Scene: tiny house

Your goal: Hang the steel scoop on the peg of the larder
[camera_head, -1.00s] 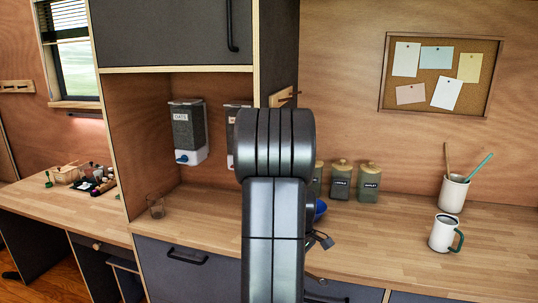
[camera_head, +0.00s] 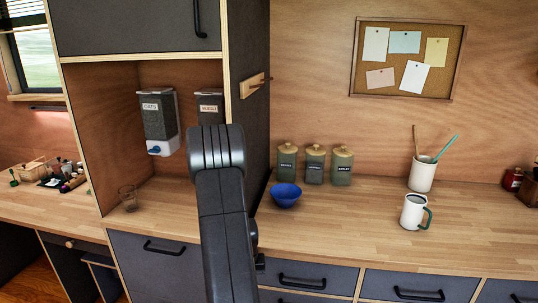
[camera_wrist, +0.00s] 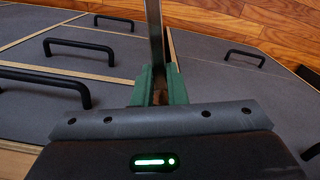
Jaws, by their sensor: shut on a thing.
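My gripper (camera_wrist: 158,88) has green fingers in the wrist view. They are shut on a narrow upright steel strip, part of the steel scoop (camera_wrist: 154,32), which runs out of the top of the picture. The scoop's bowl is not visible. In the head view my arm hides most of the gripper, and I cannot make out the scoop there. The larder (camera_head: 248,130) is the tall dark cabinet at left centre. Its wooden peg (camera_head: 252,84) sits on a small rail on the right side panel, above the counter and clear of my arm.
A blue bowl (camera_head: 285,195) and several labelled canisters (camera_head: 315,165) stand on the counter beside the larder. A mug (camera_head: 413,212) and a utensil pot (camera_head: 422,175) stand further right. A glass (camera_head: 128,198) stands in the niche. Open counter (camera_head: 345,215) lies between bowl and mug.

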